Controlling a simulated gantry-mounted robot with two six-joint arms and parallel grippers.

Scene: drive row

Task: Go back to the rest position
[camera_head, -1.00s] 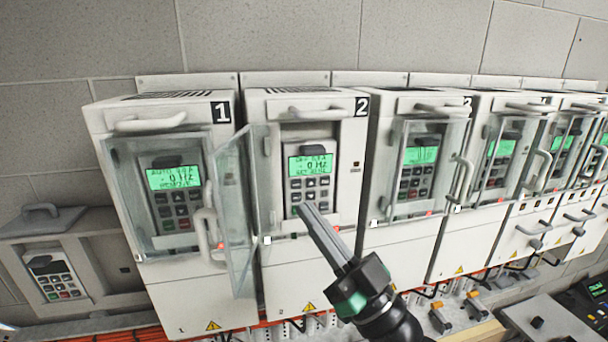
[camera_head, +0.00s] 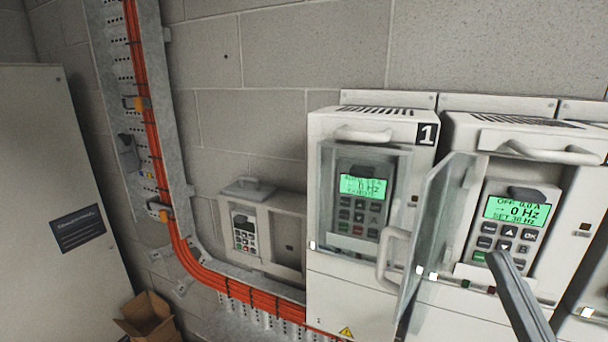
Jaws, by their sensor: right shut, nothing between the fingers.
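My right gripper (camera_head: 499,262) reaches in from the lower right, with its shut fingers in front of the lower part of the keypad (camera_head: 506,238) on the second drive (camera_head: 457,322). I cannot tell whether the fingertips touch the keys. Nothing shows between the fingers. The second drive's green display reads "OFF 0.0 A", "0 Hz" and "SET 30 Hz". Its clear door (camera_head: 436,225) stands open to the left. My left gripper is not in view.
Drive 1 (camera_head: 332,277) stands to the left with its clear door closed. Orange cables (camera_head: 157,150) run down a metal tray and along the wall. A grey cabinet (camera_head: 50,170) stands far left, with an open cardboard box (camera_head: 150,318) beside it.

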